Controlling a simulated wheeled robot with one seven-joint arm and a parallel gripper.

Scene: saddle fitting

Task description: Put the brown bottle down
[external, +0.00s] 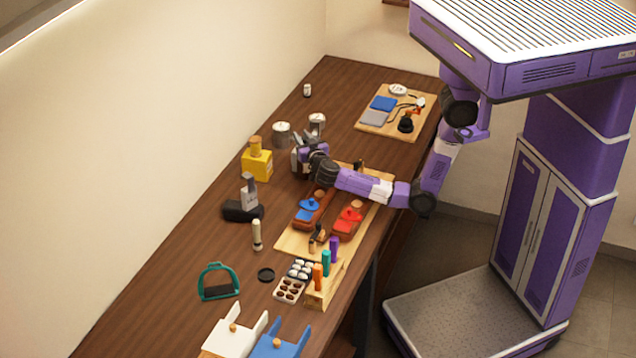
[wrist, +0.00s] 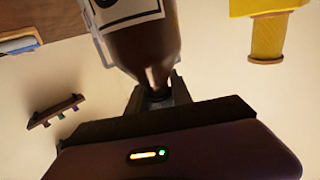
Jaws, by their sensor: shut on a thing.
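The brown bottle (wrist: 145,45) fills the upper middle of the wrist view. It is dark and glossy, with a white label carrying a dark round mark. My gripper (wrist: 157,92) is shut on its narrow neck. The wrist picture is upside down, so the bottle stands roughly upright in the jaws. In the external view my gripper (external: 303,153) is over the far half of the wooden table, right of the yellow bottle.
The yellow bottle (external: 257,165) stands left of my gripper and shows in the wrist view (wrist: 262,8). Two grey cans (external: 281,133) (external: 317,122) stand just behind. A board (external: 290,243) with blue and red saddles lies in front. Bare table (external: 185,243) is at the left.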

